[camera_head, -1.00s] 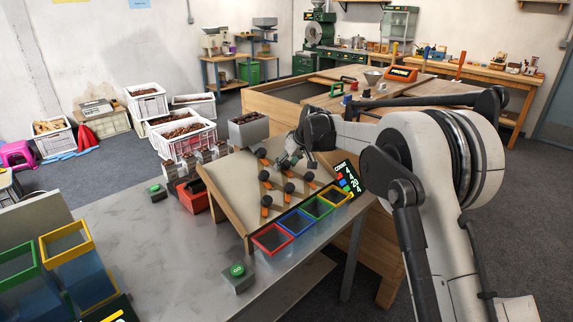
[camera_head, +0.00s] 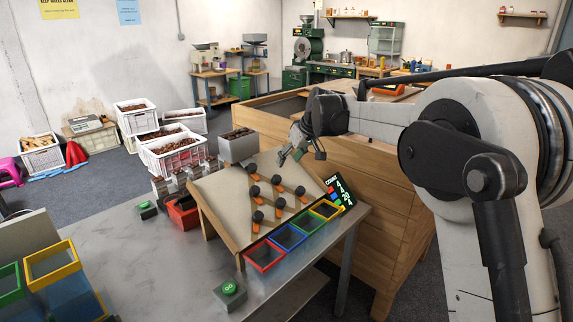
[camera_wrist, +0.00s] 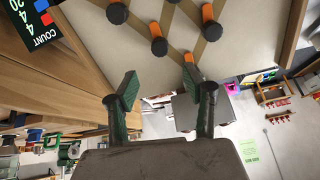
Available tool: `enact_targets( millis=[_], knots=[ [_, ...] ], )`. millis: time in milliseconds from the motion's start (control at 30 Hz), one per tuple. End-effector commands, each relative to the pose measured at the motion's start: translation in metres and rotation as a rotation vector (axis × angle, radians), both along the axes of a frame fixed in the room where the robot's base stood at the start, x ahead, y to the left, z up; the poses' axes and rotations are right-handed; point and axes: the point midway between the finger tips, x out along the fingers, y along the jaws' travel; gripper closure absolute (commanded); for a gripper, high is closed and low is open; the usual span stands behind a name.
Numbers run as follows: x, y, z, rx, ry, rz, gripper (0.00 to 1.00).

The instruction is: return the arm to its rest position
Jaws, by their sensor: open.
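My gripper (camera_head: 290,154) is open and empty in the head view, above the upper right part of the sloped sorting board (camera_head: 212,205). Its two fingers show apart in the wrist view (camera_wrist: 165,88), with nothing between them. The board carries several black knobs with orange levers, and these also fill the top of the wrist view. My arm reaches in from the right of the head view, bent at the elbow.
Red, blue, green and yellow frames (camera_head: 265,257) line the board's lower edge. A grey hopper (camera_head: 238,148) stands behind it. A counter display (camera_head: 338,190) is at its right. A green button (camera_head: 229,288) sits on the metal table. A wooden bench (camera_head: 375,190) stands close beyond my arm.

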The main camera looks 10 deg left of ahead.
Motion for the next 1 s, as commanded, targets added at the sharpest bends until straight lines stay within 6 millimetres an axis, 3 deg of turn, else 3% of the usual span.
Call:
enact_targets(
  millis=[333,467,667,1000],
  knots=[
    [-0.001,-0.001,0.002,0.0,0.0,-0.001,0.54],
    [-0.007,-0.013,0.01,-0.002,-0.001,-0.02,0.54],
    [-0.037,-0.064,0.042,-0.01,-0.003,-0.108,0.54],
    [-0.115,-0.159,0.083,-0.021,-0.013,-0.284,0.54]
  ],
)
